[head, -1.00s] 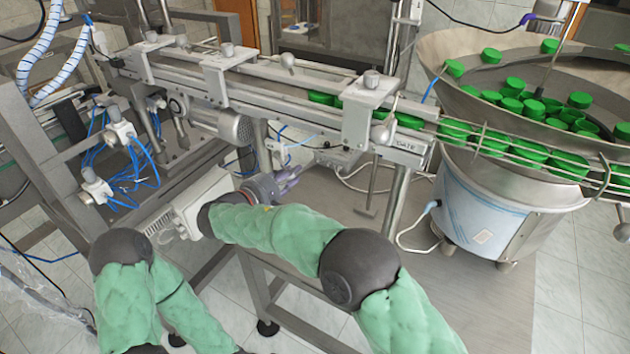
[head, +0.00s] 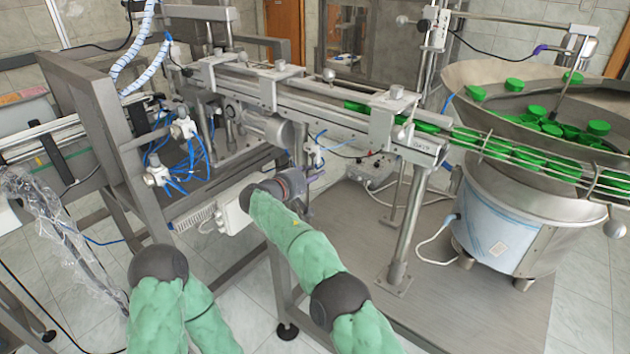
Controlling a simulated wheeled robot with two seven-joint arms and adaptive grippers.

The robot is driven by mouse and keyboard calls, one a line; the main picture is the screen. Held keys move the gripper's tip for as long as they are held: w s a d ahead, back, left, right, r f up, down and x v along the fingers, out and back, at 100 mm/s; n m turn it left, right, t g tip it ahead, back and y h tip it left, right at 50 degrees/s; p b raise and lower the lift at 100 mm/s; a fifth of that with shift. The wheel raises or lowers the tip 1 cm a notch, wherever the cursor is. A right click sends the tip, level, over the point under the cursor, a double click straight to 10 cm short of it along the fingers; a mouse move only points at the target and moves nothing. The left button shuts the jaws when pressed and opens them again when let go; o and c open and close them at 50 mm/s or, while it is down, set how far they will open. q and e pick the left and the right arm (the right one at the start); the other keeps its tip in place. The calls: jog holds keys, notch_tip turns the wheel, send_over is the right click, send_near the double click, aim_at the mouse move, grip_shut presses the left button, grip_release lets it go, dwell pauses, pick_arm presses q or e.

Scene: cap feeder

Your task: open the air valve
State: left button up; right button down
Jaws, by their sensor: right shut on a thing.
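My right gripper (head: 309,179) is under the middle of the conveyor, at the end of my green-sleeved arm. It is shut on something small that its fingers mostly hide. A pale fitting with a blue tube (head: 316,152) sits just above the fingers, and I take it to be the air valve (head: 311,160). The valve's handle and its exact position cannot be made out. My left arm is low at the left of the picture, and its gripper is out of view.
The steel conveyor (head: 340,95) runs above the gripper, with green caps in its chute. A feeder bowl (head: 485,80) with more caps stands at the right. A white box (head: 235,208) is close left of my right wrist. Blue hoses (head: 180,160) hang at the left.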

jog(key=shift+w+a+m, duration=0.1)
jog(key=shift+a+m, duration=0.1)
jog(key=shift+m, duration=0.1)
dwell(0.4)
jog(key=c, duration=0.9)
grip_release()
jog(key=shift+c, duration=0.2)
jog(key=v, duration=1.2)
